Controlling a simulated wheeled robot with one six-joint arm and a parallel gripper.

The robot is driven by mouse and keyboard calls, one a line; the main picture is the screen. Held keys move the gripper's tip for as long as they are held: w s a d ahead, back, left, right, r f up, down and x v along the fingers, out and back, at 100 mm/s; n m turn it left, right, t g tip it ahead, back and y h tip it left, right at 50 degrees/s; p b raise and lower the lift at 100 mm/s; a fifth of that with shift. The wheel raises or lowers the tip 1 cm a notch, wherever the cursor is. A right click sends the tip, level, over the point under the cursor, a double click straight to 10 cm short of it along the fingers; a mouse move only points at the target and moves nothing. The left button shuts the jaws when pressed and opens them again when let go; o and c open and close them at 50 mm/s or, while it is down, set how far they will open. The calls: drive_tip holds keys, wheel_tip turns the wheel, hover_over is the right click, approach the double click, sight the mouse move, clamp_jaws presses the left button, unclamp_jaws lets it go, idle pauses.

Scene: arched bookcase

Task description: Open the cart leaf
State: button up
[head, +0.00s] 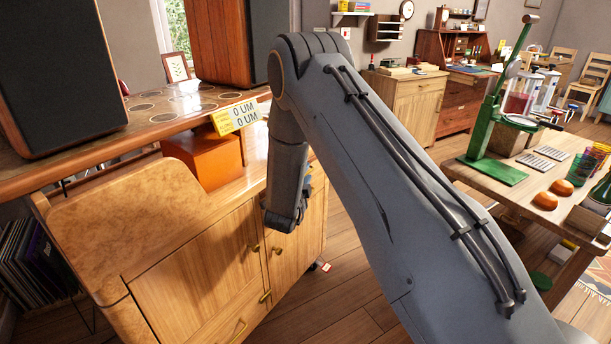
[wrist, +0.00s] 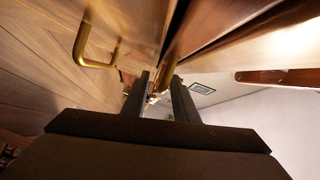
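The wooden cart (head: 195,270) stands at the lower left of the head view, with door fronts and brass handles (head: 254,248). A rounded burl-wood panel (head: 125,215) is at its left; I cannot tell if this is the leaf. My gripper (wrist: 160,84) shows in the wrist view with its two dark fingers apart. A brass bar (wrist: 169,62) shows by the fingertips, nearer the right finger; contact is unclear. Another brass handle (wrist: 95,62) is on the wood front at the left. In the head view my arm hides the fingertips.
An orange box (head: 205,160) sits on the cart under a wooden counter (head: 165,115) carrying dark speakers (head: 60,70) and a yellow sign (head: 236,117). A workbench (head: 545,165) with a green press (head: 492,120) stands at the right.

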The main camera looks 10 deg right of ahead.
drive_tip(key=shift+c, duration=0.4)
clamp_jaws()
idle(0.9)
